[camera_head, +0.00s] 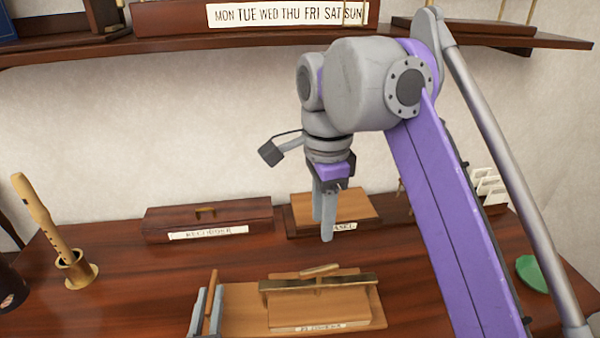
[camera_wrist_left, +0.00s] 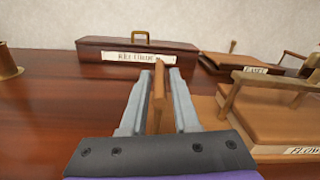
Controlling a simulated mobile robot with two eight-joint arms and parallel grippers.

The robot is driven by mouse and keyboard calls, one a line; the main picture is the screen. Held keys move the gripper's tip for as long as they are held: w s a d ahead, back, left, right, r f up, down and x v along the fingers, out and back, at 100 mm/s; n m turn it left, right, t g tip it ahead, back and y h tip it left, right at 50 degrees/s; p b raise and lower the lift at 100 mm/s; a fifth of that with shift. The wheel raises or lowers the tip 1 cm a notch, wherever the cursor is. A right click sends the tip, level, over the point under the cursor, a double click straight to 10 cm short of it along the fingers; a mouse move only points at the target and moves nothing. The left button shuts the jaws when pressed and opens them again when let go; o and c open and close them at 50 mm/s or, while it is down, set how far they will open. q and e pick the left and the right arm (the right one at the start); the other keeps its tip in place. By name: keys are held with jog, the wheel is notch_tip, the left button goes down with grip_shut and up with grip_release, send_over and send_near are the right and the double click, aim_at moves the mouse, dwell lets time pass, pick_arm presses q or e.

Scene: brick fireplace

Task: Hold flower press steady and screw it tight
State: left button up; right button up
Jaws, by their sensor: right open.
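The flower press (camera_head: 349,317) is a wooden block with a label, on a light wooden base board (camera_head: 245,322) at the front of the table. A brass bar (camera_head: 350,281) and a wooden cross handle (camera_head: 320,270) sit on top of it. It also shows at the right in the left wrist view (camera_wrist_left: 275,115). My left gripper (camera_head: 209,305) has its fingers on both sides of an upright wooden grip (camera_wrist_left: 158,95) at the board's left end and looks shut on it. My right gripper (camera_head: 325,228) points down, open and empty, behind and above the press.
A recorder box (camera_head: 170,226) and an easel box (camera_head: 360,207) stand at the back. A recorder (camera_head: 40,217) stands in a brass holder (camera_head: 75,271) at the left. A green dish (camera_head: 532,272) lies at the right. A shelf (camera_head: 180,43) runs above.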

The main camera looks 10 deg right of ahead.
pick_arm(q)
jog(key=shift+o, duration=1.4)
